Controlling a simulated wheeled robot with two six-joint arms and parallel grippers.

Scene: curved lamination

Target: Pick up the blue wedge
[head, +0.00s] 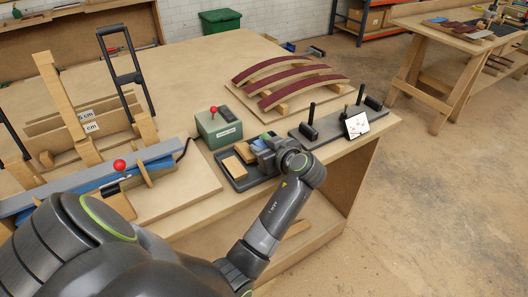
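A dark tray (229,171) lies near the front edge of the wooden table. A small blue piece (259,145), which looks like the blue wedge, shows at the tray's back right, partly hidden by my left gripper. Wooden blocks (233,166) lie in the tray to its left. My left gripper (266,149) is low over the right part of the tray, at the blue piece. Its fingertips are small and partly hidden, so I cannot tell whether they are open, shut or touching the piece. My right gripper is out of view.
A green box with a red knob (219,128) stands just behind the tray. A dark board with upright posts (331,124) is to the right. Curved maroon strips (290,82) rest on a board behind. A clamping form with a blue strip (95,184) is at left.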

